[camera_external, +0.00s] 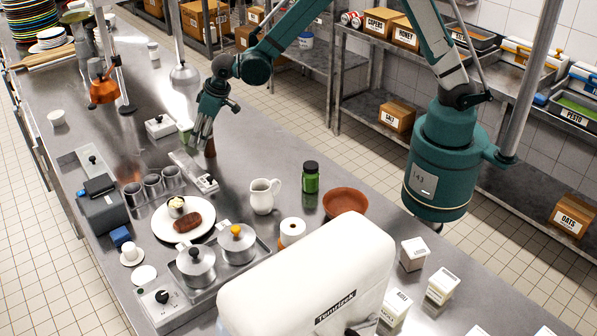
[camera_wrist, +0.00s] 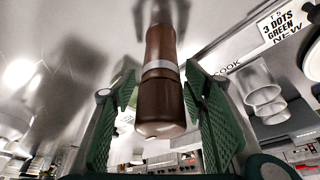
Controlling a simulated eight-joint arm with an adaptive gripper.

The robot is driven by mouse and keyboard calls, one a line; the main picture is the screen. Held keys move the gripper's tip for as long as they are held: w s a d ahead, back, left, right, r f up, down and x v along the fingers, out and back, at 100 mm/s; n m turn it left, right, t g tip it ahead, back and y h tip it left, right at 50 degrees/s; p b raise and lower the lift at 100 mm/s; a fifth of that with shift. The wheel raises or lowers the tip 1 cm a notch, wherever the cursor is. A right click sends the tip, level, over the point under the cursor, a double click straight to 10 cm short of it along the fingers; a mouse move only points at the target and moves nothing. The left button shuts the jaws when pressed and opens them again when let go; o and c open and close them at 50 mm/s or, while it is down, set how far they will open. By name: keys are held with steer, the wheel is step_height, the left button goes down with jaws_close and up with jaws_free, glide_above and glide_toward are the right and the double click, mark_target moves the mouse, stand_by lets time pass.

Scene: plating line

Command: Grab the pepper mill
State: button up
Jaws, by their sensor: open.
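The pepper mill (camera_wrist: 160,98) is dark brown with a pale metal band, and it stands out large in the middle of the wrist view. My gripper (camera_wrist: 158,88) is open, with one green ribbed finger on each side of the mill's near end. A gap shows on both sides, and I see no clear contact. In the external view, a small brown part of the mill (camera_external: 210,149) shows just beside the fingertips of my gripper (camera_external: 201,138), which reach down over the steel counter. The rest of the mill is hidden behind the gripper there.
A white pitcher (camera_external: 263,197), a green jar (camera_external: 311,178) and a plate with food (camera_external: 201,212) stand nearer. The counter right of the mill is bare.

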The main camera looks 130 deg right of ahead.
steer(key=c, duration=1.1)
steer(key=shift+r, duration=0.15)
steer(key=shift+r, duration=4.9)
